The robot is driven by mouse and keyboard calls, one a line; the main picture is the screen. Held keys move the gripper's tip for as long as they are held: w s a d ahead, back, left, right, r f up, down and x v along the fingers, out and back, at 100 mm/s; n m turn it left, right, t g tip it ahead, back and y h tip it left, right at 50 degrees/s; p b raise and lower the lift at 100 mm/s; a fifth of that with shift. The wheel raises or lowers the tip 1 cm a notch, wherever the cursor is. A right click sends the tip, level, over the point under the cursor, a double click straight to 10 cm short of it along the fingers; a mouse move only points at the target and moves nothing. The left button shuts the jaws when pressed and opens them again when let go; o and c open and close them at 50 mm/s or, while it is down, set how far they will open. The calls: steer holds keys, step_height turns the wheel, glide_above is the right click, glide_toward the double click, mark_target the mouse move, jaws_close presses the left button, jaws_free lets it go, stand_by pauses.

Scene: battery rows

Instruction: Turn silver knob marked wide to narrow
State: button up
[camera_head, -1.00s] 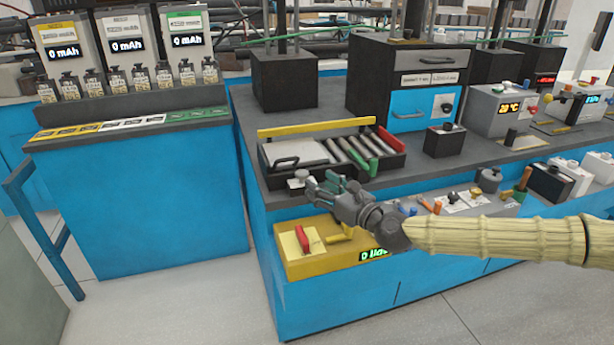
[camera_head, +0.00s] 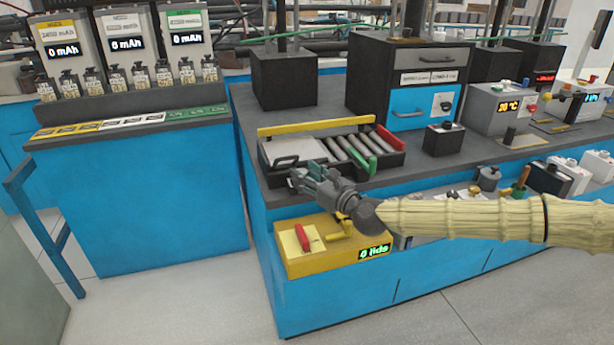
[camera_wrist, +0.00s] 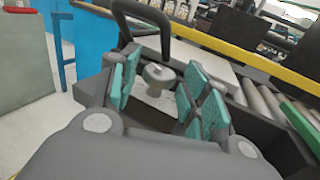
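The silver knob (camera_wrist: 158,74) is round and grey with a small post on top, standing on a pale plate (camera_wrist: 158,102) in the wrist view. No marking on it is readable. My gripper (camera_wrist: 160,88) is open, with green-padded fingers on the left and right of the knob and a gap visible around it. In the head view my gripper (camera_head: 312,178) is at the front left corner of the roller tray (camera_head: 390,160) and largely hides the knob. I cannot tell whether any finger touches it.
A black handle (camera_wrist: 128,18) rises just beyond the knob, with a yellow bar (camera_wrist: 240,52) and rollers (camera_wrist: 262,100) to its right. Below my gripper is a yellow box (camera_head: 310,262) with a red lever (camera_head: 303,237).

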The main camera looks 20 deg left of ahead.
steer(key=c, duration=0.6)
steer(key=shift+s+a+m+t+h, duration=0.1)
steer(key=shift+m+t+h, duration=0.3)
steer(key=shift+m+t, duration=0.15)
steer(key=shift+s+a+m+t+h, duration=0.1)
steer(key=shift+m+t+h, duration=0.4)
steer(key=shift+t, duration=0.15)
steer(key=m+t+h, duration=0.3)
steer(key=shift+s+a+f+h, duration=0.1)
steer(key=shift+s+a+h, duration=0.1)
steer(key=shift+a+h, duration=0.1)
steer(key=shift+a+m+t+h+b, duration=0.15)
steer(key=shift+m+t+h, duration=0.45)
steer(key=shift+m+h, duration=0.6)
steer(key=shift+a+m+t+h+b, duration=0.15)
steer(key=shift+m+t+h, duration=0.5)
steer(key=shift+h, duration=0.95)
steer(key=shift+d+h, duration=0.1)
steer(key=shift+h, duration=0.2)
